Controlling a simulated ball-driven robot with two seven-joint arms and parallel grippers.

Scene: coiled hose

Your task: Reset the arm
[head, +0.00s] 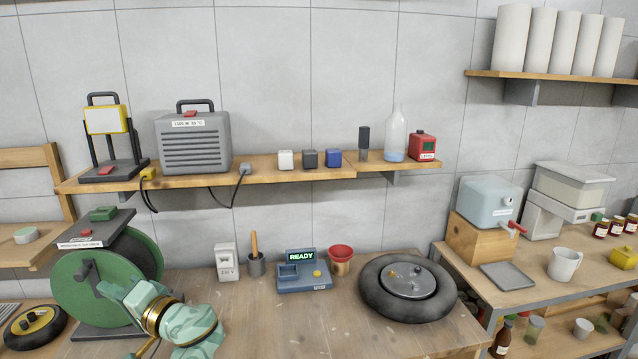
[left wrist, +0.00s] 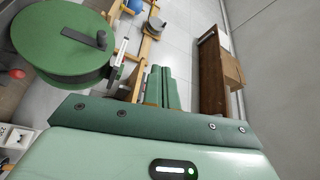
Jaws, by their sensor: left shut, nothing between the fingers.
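My left arm (head: 170,318) shows at the bottom left of the head view, in front of the green hose reel (head: 75,290). The arm hides part of the reel's lower right side. My left gripper (left wrist: 162,72) shows in the left wrist view with its two green fingers side by side, shut and empty. The green reel with its dark handle also shows at the upper left of the left wrist view (left wrist: 50,52), apart from the fingers. My right arm and gripper are in neither view.
A wall shelf (head: 215,178) runs above. A side table (head: 540,300) stands at right. The front middle bench is clear.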

